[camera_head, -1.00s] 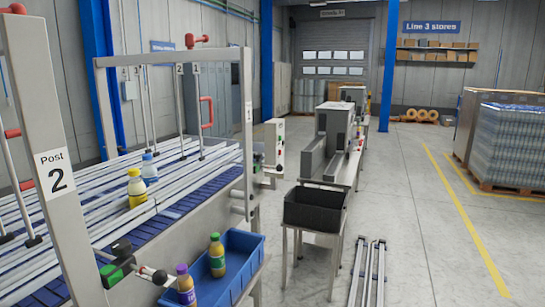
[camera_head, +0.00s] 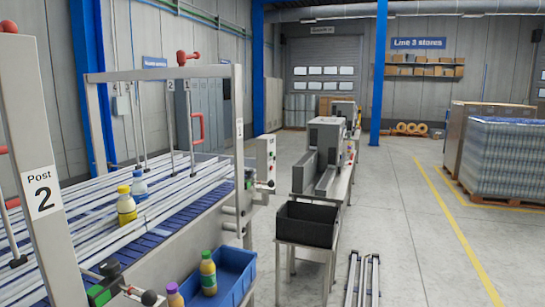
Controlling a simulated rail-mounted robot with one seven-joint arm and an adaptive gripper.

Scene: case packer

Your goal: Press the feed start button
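A pale upright control box (camera_head: 264,160) stands beyond the far end of the conveyor, just right of the frame post labelled 1. Small dark, red and green spots show on its right-hand face. They are too small to tell which one is the feed start button, and no label can be read. My gripper is not in view.
The conveyor (camera_head: 195,226) fills the left, with a yellow and a blue-capped bottle on it. A blue tray (camera_head: 236,272) with bottles hangs at its side. A black crate (camera_head: 307,225) stands on a stand beyond.

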